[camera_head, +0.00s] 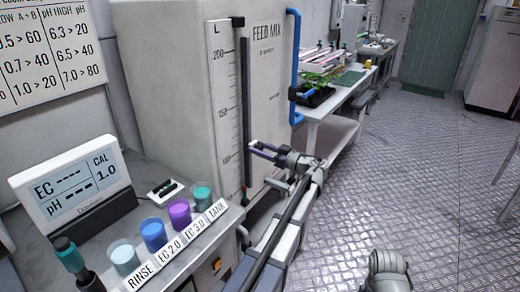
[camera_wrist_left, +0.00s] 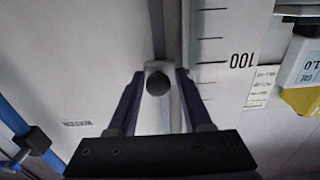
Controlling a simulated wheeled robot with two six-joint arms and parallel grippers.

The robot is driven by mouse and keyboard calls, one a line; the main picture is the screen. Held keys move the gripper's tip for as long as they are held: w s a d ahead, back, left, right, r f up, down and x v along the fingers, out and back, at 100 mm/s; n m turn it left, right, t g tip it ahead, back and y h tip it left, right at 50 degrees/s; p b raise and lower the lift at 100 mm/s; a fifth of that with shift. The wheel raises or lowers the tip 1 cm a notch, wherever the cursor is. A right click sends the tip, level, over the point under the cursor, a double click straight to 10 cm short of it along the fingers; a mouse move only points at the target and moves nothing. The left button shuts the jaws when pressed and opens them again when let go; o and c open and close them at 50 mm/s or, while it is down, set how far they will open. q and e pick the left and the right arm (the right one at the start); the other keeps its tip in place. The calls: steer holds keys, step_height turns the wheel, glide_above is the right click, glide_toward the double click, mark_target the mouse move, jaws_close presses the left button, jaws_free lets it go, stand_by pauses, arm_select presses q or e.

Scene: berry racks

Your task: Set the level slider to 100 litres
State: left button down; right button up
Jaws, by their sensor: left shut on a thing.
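The level slider is on the front of the pale FEED MIX tank (camera_head: 175,80), along a dark vertical rail (camera_head: 246,100) beside a litre scale (camera_head: 224,110) marked 200, 150 and 100. There the scale is upside down, and the knob appears slightly to the tank-upward side of the 100 label (camera_wrist_left: 242,60). My right gripper is not in view.
A bench at left holds a meter (camera_head: 75,185) and several cups, including a purple one (camera_head: 180,213), close beside my left arm. A blue pipe (camera_head: 294,60) runs down the tank's right side. A plant bench (camera_head: 325,105) stands behind. The metal floor at right is mostly open.

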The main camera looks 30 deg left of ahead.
arm_select(q)
steer(key=shift+w+d, duration=0.1)
steer(key=shift+w, duration=0.15)
steer(key=c, duration=0.6)
jaws_free()
steer(key=shift+s, duration=0.1)
steer(key=d, duration=0.7)
steer(key=shift+s+d, duration=0.25)
steer(key=shift+d, duration=0.15)
steer(key=shift+s+f, duration=0.1)
steer(key=shift+f, duration=0.05)
